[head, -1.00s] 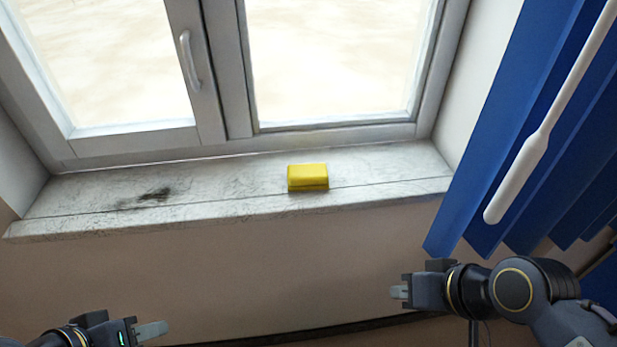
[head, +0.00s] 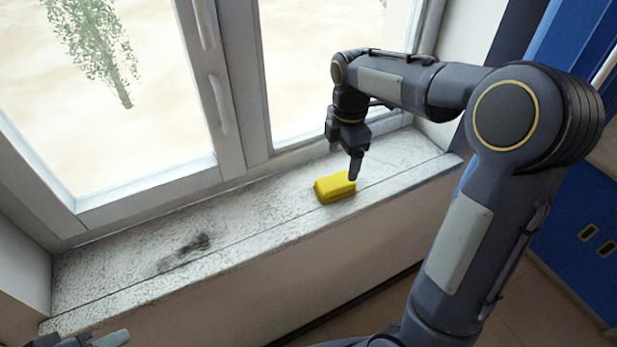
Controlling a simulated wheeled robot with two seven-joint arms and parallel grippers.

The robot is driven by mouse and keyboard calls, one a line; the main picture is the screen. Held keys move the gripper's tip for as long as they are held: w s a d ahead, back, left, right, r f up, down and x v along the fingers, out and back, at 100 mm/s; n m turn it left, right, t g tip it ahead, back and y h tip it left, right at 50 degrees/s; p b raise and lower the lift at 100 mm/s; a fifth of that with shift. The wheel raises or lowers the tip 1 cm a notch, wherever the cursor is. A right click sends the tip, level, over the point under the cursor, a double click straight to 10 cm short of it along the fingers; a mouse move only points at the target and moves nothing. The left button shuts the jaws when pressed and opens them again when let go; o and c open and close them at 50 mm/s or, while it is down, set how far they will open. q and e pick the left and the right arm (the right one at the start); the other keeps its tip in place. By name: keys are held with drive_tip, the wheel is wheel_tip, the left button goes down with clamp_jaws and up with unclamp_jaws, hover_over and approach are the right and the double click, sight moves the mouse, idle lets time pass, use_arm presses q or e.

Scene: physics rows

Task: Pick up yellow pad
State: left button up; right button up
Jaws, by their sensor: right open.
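The yellow pad (head: 333,188) lies on the stone window sill, right of its middle and close to the front edge. My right gripper (head: 355,170) points down at the pad's right end. It is open, and its fingers partly overlap the pad's right edge in this view. I cannot tell whether they touch the pad or whether one finger is behind it. My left gripper (head: 108,341) is at the bottom left corner, mostly cut off by the frame, away from the pad.
The window sill (head: 120,265) has a dark smudge (head: 184,252) left of the pad and is otherwise clear. The window frame with a handle (head: 218,103) rises behind it. A blue cabinet (head: 590,225) stands at the right.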

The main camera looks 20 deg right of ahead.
sight(340, 179)
drive_tip(key=shift+w+f+n, duration=0.2)
drive_tip(key=shift+w+n, duration=0.1)
drive_tip(key=shift+f, duration=0.4)
drive_tip(key=f, duration=0.2)
drive_tip(key=f+p, duration=0.1)
drive_tip(key=f, duration=0.4)
drive_tip(key=shift+s+a, duration=0.15)
drive_tip(key=shift+s, duration=0.25)
drive_tip(key=shift+r, duration=0.1)
drive_tip(key=c, duration=1.1)
